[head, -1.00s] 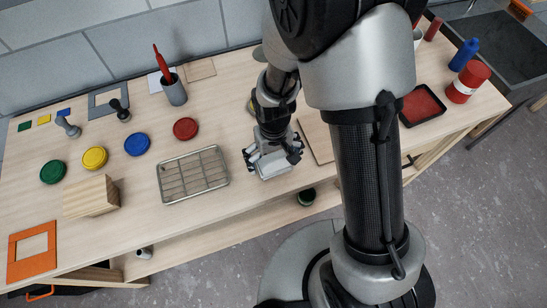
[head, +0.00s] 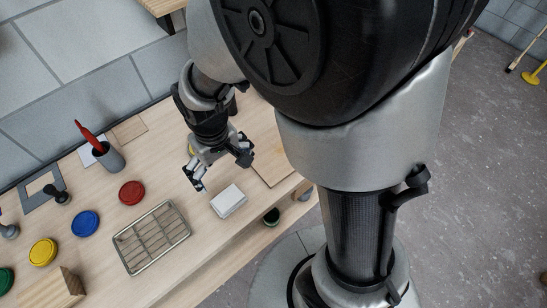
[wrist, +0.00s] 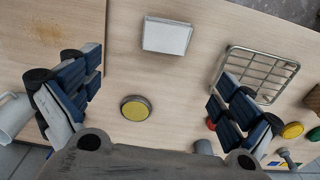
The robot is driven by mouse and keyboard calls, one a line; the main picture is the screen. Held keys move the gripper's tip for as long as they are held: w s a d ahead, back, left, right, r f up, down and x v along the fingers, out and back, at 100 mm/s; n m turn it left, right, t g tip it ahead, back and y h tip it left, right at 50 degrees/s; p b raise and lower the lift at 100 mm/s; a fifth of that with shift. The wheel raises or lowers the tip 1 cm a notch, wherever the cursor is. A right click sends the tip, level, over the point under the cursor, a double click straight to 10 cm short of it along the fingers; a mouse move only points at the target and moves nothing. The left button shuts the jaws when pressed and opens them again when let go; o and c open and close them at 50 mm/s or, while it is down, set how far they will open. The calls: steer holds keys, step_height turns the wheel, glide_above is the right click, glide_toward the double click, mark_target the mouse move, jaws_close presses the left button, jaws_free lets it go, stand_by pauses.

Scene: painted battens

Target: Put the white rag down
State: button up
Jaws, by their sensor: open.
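The white rag (head: 229,201) is a folded, flat white block lying on the wooden bench top, near its front edge. It also shows in the wrist view (wrist: 167,36), flat on the wood and apart from both fingers. My gripper (head: 220,173) is open and empty, above the bench and behind the rag in the head view. Its blue-padded fingers are spread wide in the wrist view (wrist: 158,95), with bare wood and a yellow-topped round tin (wrist: 136,108) showing between them.
A wire rack (head: 152,237) lies left of the rag. Red (head: 132,192), blue (head: 86,223) and yellow (head: 43,251) lids lie farther left. A grey cup with a red tool (head: 108,157) stands at the back. A wooden board (head: 271,170) lies to the right. My arm hides the bench's right end.

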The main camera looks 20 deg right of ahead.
steer(key=s+d+r+m+t, duration=0.1)
steer(key=s+d+r+t, duration=0.1)
steer(key=s+d+r, duration=0.2)
steer(key=s+d+r+m+t, duration=0.1)
steer(key=s+d+r+t, duration=0.1)
steer(key=s+d+r, duration=0.3)
steer(key=s+r, duration=0.4)
steer(key=r, duration=0.4)
steer(key=shift+s+d+m, duration=0.2)
steer(key=shift+d+m, duration=0.05)
steer(key=shift+m, duration=0.15)
step_height(320, 180, down, 5)
steer(key=b, duration=0.4)
steer(key=shift+r+b, duration=0.1)
steer(key=shift+b, duration=0.3)
